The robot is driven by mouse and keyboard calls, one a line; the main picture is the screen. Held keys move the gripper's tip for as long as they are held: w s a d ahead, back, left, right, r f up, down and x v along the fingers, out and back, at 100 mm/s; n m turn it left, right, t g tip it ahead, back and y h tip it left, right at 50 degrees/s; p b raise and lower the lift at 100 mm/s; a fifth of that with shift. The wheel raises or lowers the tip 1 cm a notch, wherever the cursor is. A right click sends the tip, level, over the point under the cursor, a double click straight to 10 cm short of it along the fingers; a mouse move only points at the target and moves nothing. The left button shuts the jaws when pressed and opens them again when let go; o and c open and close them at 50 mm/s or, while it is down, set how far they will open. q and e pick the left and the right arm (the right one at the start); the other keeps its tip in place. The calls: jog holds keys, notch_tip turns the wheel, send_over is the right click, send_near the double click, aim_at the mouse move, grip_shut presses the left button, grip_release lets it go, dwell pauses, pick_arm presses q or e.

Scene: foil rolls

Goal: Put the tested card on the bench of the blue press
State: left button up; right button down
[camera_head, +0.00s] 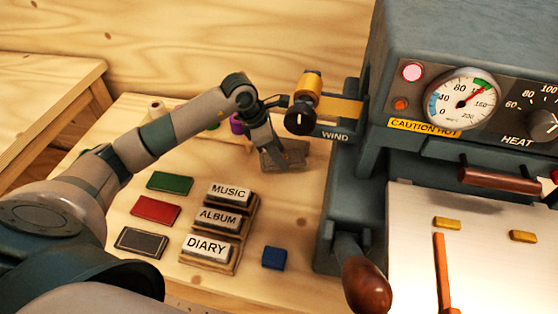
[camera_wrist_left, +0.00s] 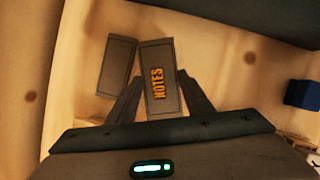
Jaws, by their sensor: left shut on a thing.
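My left gripper (camera_head: 277,150) reaches over the wooden table, left of the press. In the left wrist view its fingers (camera_wrist_left: 160,100) are shut on a grey card (camera_wrist_left: 159,92) with NOTES in orange letters. In the head view a grey flat piece (camera_head: 296,152) shows at the fingertips, but its lettering is not readable. A second plain grey piece (camera_wrist_left: 117,66) lies beside the card in the wrist view. The blue-grey press (camera_head: 450,50) stands at the right, with a pale flat surface (camera_head: 480,270) at its front. My right gripper is not in view.
Green (camera_head: 169,183), red (camera_head: 156,210) and black (camera_head: 141,242) cards lie at the left. A wooden rack (camera_head: 223,263) holds MUSIC, ALBUM and DIARY blocks. A blue block (camera_head: 274,257) is near the front. The wooden-knobbed lever (camera_head: 366,285) and WIND roller (camera_head: 304,105) jut from the press.

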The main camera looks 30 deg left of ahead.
pick_arm(q)
notch_tip(320, 180, down, 2)
jog(key=shift+f+p, duration=0.25)
jog(key=shift+p, duration=0.1)
jog(key=shift+f, duration=0.65)
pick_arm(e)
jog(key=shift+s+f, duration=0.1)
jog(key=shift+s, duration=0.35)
pick_arm(q)
jog(key=shift+f, duration=0.1)
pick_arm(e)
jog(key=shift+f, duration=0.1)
pick_arm(q)
jog(key=o, duration=1.1)
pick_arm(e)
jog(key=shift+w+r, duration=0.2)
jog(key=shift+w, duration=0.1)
pick_arm(q)
jog(key=shift+r, duration=0.2)
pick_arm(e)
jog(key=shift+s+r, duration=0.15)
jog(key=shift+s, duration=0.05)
